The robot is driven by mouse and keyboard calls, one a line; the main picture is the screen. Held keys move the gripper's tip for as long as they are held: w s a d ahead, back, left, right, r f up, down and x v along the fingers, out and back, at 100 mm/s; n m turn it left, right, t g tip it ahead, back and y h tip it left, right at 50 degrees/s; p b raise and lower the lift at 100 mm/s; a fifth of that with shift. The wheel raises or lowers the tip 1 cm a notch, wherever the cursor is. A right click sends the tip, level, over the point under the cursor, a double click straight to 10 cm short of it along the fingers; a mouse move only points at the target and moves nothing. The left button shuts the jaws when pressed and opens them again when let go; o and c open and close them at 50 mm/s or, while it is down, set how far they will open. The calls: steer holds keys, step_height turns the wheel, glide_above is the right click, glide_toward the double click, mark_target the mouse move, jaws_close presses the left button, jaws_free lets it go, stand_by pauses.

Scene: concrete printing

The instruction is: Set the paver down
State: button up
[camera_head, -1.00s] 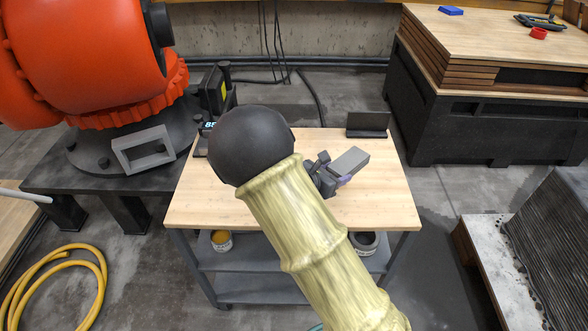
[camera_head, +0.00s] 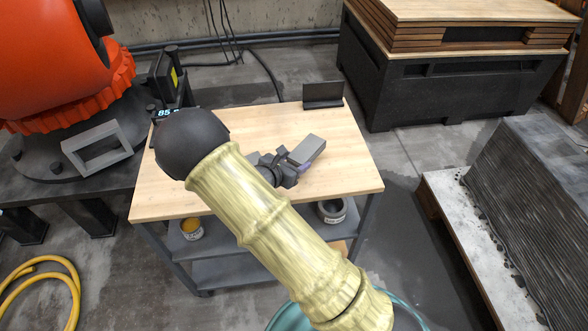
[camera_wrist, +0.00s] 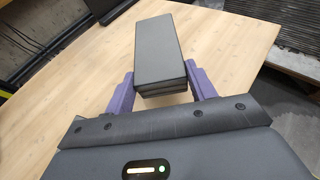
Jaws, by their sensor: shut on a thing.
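The paver, a grey rectangular block (camera_head: 307,148), is held out beyond my gripper (camera_head: 296,166) over the wooden top of the cart (camera_head: 345,178). In the wrist view the paver (camera_wrist: 160,45) sits between the two purple fingers of my gripper (camera_wrist: 155,92), which are shut on its sides. Its long end points away from the palm. Whether its underside touches the cart top cannot be told. My forearm hides part of the cart top.
A dark angled stand (camera_head: 323,95) stands at the cart's back right. A scale display (camera_head: 168,112) is at the back left. An orange robot (camera_head: 60,60) stands left. A pallet with a ribbed grey block (camera_head: 540,190) is right. The cart's front right is clear.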

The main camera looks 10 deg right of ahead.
steer(key=shift+f, duration=1.65)
steer(key=o, duration=1.4)
steer(key=shift+f, duration=0.15)
steer(key=shift+a, duration=0.15)
steer(key=v, duration=1.2)
